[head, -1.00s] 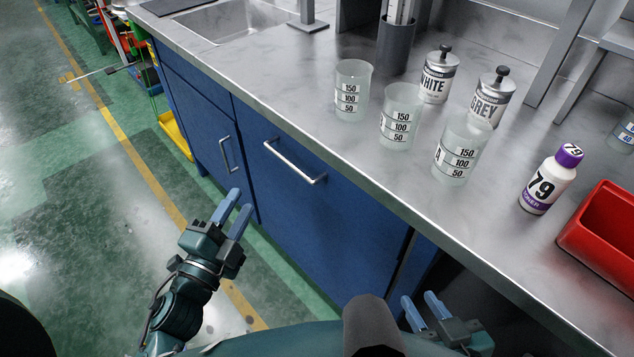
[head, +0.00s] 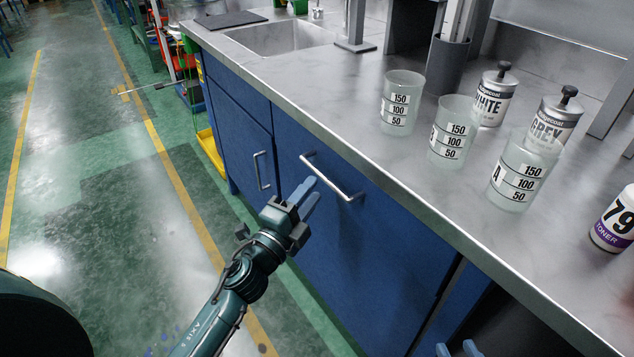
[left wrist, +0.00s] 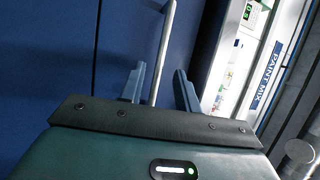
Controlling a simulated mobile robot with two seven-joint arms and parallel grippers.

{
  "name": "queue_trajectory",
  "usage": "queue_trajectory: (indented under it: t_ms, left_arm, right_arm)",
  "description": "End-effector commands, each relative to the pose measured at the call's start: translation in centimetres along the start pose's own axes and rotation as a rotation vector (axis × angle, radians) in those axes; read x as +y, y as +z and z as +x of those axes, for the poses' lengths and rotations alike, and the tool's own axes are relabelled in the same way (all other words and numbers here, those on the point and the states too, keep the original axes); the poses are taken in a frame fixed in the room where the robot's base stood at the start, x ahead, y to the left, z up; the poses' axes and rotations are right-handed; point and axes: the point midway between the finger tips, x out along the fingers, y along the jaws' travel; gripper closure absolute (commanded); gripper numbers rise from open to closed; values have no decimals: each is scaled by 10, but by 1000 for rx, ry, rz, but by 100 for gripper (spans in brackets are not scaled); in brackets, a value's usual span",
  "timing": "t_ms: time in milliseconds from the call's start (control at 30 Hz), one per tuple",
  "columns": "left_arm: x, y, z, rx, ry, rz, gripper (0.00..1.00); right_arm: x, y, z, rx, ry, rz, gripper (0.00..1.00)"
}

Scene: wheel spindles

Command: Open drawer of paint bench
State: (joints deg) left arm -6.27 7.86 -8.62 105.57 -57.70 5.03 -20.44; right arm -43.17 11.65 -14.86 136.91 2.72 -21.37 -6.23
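The paint bench has a blue front under a grey metal top (head: 350,125). A silver horizontal bar handle (head: 331,177) sits high on the blue front panel (head: 345,235), which looks closed. My left gripper (head: 308,192) is open, its blue fingertips just at the handle. In the left wrist view the handle bar (left wrist: 163,50) runs between the two spread fingers (left wrist: 160,86); I cannot tell whether they touch it. My right gripper (head: 457,349) shows only its two fingertips at the bottom edge, apart with nothing visible between them.
A cabinet door with a vertical handle (head: 262,171) is to the left. Clear measuring cups (head: 402,103), a WHITE can (head: 493,97), a GREY can (head: 552,122) and a toner bottle (head: 614,222) stand on the top. A sink (head: 280,37) is behind.

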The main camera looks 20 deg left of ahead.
Motion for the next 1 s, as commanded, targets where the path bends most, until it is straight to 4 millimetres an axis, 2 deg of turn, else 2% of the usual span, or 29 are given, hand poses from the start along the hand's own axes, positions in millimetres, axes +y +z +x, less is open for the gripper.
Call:
queue_trajectory:
  t_ms: [33, 200, 567, 1000]
  left_arm:
    - [-1, 0, 9, 1, -2, 2, 67]
    - [0, 0, 27, 0, -1, -1, 67]
    - [0, 0, 32, 0, 1, -1, 67]
    - [0, 0, 32, 0, 0, -1, 100]
  right_arm:
    - [0, -1, -1, 1, 1, 2, 71]
    - [1, -1, -1, 3, 2, 4, 71]
    - [1, -2, -1, 3, 3, 5, 71]
    - [1, -1, -1, 2, 3, 5, 71]
